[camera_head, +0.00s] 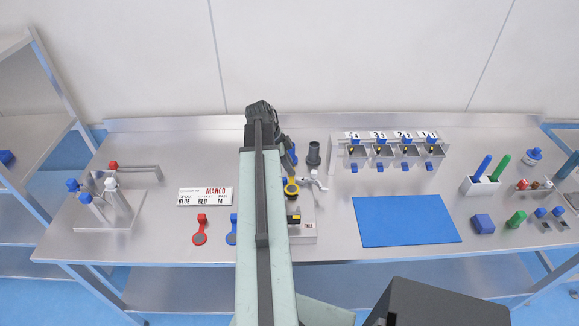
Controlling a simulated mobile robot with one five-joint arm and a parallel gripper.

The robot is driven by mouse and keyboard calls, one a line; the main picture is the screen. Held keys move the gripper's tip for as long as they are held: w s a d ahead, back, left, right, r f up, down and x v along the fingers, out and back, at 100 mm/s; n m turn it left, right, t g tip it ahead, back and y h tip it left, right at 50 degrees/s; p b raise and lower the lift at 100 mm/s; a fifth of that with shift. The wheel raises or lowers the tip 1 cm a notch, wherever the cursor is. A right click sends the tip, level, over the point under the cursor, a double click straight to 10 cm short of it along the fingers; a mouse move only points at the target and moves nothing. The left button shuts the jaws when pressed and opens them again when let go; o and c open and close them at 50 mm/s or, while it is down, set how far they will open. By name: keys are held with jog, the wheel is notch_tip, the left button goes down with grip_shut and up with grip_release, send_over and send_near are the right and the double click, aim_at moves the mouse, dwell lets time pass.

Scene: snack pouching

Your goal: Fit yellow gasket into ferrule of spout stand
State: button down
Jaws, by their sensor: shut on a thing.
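The yellow gasket (291,187) shows as a small ring just right of my arm, at the spout stand. My gripper (289,178) is largely hidden behind my arm; it looks shut on the gasket, with its tips close to the ring. The spout stand (309,214) is a grey metal block with a white winged handle (317,181) on its right side. My arm covers its left part. The ferrule cannot be made out clearly, so I cannot tell whether the ring is in it, on it or above it.
A dark cylinder (314,154) stands behind the spout stand. Left are a sign (205,196), a red paddle (201,230), a blue paddle (232,229) and a post stand (105,222). Right are numbered bins (386,158) and a blue mat (406,221). Bare table separates the post stand from the sign.

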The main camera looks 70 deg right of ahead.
jog(key=shift+f+b, duration=0.95)
jog(key=c, duration=1.2)
grip_release()
jog(key=shift+r, duration=0.15)
jog(key=p+v, duration=0.7)
jog(key=shift+w+r, duration=0.15)
jog(key=shift+r, duration=0.1)
